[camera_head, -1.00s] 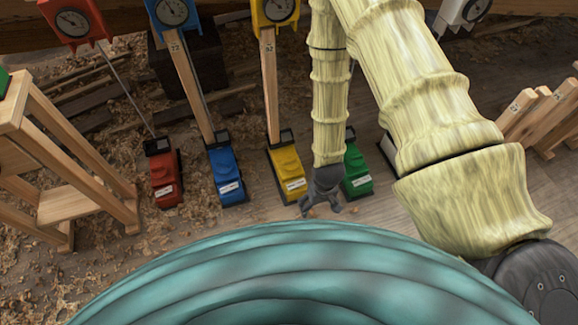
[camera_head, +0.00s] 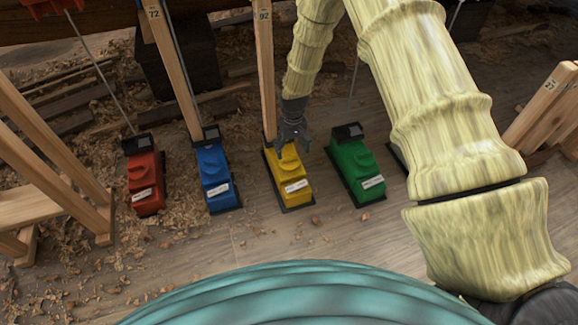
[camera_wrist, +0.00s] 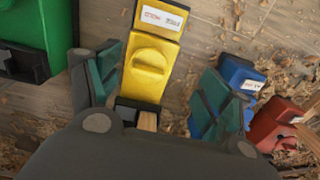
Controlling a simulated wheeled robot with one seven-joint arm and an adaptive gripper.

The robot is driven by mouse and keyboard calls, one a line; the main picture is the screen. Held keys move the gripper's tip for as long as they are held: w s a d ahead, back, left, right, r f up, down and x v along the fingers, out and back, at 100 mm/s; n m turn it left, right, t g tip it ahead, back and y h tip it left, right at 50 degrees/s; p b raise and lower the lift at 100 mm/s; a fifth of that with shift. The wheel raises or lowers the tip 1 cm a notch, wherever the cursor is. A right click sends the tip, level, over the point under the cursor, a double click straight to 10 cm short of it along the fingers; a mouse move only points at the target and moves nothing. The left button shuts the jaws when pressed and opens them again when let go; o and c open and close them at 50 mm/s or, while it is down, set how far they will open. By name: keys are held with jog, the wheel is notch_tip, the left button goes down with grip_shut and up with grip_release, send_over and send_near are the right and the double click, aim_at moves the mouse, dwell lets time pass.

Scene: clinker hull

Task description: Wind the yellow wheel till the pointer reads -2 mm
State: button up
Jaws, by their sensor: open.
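The yellow unit (camera_head: 289,180) stands on the floor between the blue and green ones. It has a white label and a raised, rounded yellow knob on top, which seems to be the wheel (camera_wrist: 151,58). A wooden post marked 92 (camera_head: 264,60) rises behind it. My gripper (camera_head: 294,150) is above the back part of the yellow unit. In the wrist view my gripper (camera_wrist: 155,85) is open, its teal-padded fingers on either side of the unit and knob; contact cannot be told. The dial and pointer of the yellow post are out of view.
A green unit (camera_head: 356,170) stands close to the right, a blue one (camera_head: 216,178) to the left and a red one (camera_head: 144,180) farther left. A wooden trestle (camera_head: 45,195) is at the left edge. Thin rods and posts rise behind. Bare planks lie in front.

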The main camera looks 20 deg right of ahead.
jog(key=b, duration=0.3)
send_near(289, 157)
notch_tip(289, 157, down, 9)
jog(key=b, duration=0.4)
jog(key=shift+f+b, duration=0.2)
jog(key=shift+b, duration=0.2)
jog(key=c, duration=1)
